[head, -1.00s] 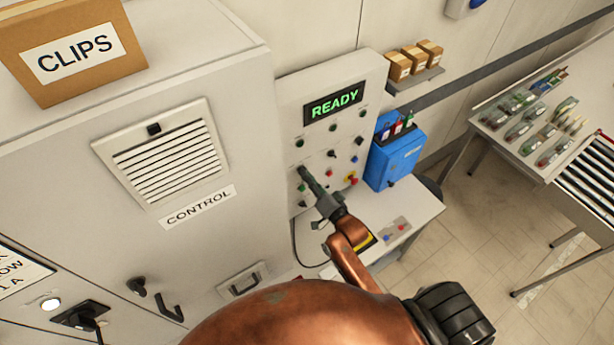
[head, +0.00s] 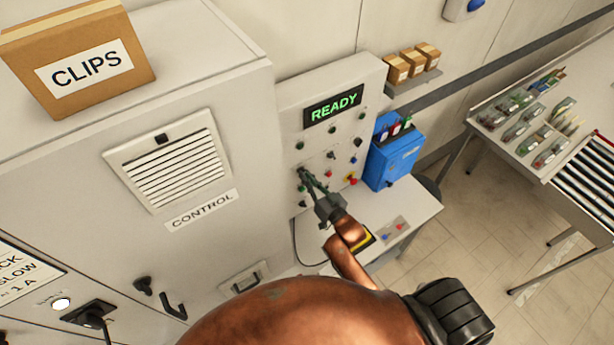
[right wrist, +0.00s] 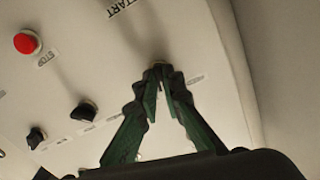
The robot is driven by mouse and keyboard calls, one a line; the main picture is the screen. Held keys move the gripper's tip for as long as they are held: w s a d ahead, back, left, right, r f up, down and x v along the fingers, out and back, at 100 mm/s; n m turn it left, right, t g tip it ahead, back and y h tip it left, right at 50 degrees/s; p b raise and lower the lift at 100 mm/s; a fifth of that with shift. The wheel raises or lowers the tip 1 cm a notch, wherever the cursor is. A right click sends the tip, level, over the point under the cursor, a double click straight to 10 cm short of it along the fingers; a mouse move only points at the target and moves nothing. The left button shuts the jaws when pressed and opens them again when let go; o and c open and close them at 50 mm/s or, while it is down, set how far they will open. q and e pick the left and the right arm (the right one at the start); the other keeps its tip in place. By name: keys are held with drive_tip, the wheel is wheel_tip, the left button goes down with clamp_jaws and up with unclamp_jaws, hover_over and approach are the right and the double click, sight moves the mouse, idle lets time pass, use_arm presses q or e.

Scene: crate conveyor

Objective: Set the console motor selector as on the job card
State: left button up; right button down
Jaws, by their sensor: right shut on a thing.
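The console (head: 285,100) is a pale panel with a green READY display (head: 334,104) and rows of small knobs and buttons. My right gripper (head: 303,175) is at the panel's lower left. In the right wrist view its fingertips (right wrist: 160,82) meet around a small selector knob (right wrist: 158,64), which they mostly hide. Its pointing direction and label cannot be read. Two other black knobs (right wrist: 84,111) and (right wrist: 36,138) sit to its left, apart from the fingers. A partly cut-off white card (head: 22,275) at the left edge shows the word SLOW. My left gripper is out of view.
A red STOP button (right wrist: 28,43) and a START label (right wrist: 124,5) are near the fingers. A grey CONTROL cabinet (head: 90,200) stands left of the console. A blue box (head: 393,162) stands close on its right. A small table (head: 415,205) lies below.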

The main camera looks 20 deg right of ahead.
drive_tip(key=shift+n, duration=1.1)
drive_tip(key=c, duration=2.1)
unclamp_jaws()
drive_tip(key=s, duration=0.4)
drive_tip(key=s+d, duration=0.1)
drive_tip(key=s, duration=0.7)
drive_tip(key=shift+d, duration=0.35)
drive_tip(key=shift+w, duration=0.1)
